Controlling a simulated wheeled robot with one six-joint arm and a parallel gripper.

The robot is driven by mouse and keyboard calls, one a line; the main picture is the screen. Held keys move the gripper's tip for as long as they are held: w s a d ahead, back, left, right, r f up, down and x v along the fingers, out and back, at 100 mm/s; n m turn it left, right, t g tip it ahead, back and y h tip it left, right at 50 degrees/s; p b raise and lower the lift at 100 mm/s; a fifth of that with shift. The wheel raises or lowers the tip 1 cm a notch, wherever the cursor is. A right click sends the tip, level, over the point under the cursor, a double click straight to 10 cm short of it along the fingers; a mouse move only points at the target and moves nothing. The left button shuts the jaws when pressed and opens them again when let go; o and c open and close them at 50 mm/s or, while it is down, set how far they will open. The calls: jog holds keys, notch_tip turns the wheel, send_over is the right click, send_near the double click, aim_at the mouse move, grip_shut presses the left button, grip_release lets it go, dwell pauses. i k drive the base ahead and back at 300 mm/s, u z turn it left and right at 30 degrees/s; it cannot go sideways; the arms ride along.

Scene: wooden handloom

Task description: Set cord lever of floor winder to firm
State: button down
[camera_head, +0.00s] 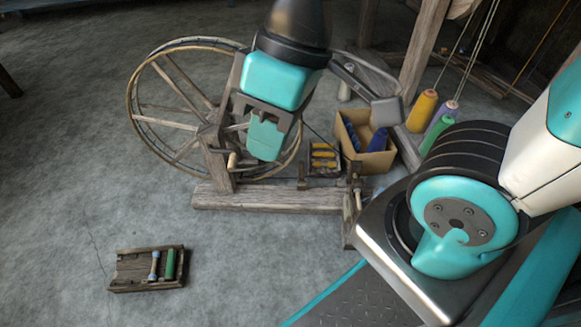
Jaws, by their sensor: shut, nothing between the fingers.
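The floor winder (265,199) stands on the grey floor, with a large spoked wheel (178,142) at its left end and a low wooden beam running right. My gripper (265,138) is shut and empty, pointing down in front of the wheel's right side and the upright post. It hides part of the wheel and post. A small pale handle (232,160) shows at the post, just left of my gripper's tip. Another small peg (358,199) shows at the beam's right end. I cannot tell which of these, if either, is the cord lever, nor its setting.
A box of dark blue spools (376,158) and a small tray with yellow pieces (324,160) stand behind the beam. Yellow (422,111), purple and green cones stand farther right. A wooden tray (130,270) lies front left, with clear floor around it.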

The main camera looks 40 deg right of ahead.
aim_at(300, 163)
jog(key=k, duration=1.2)
jog(key=u, duration=0.75)
jog(key=i, duration=1.35)
jog(key=z, duration=0.65)
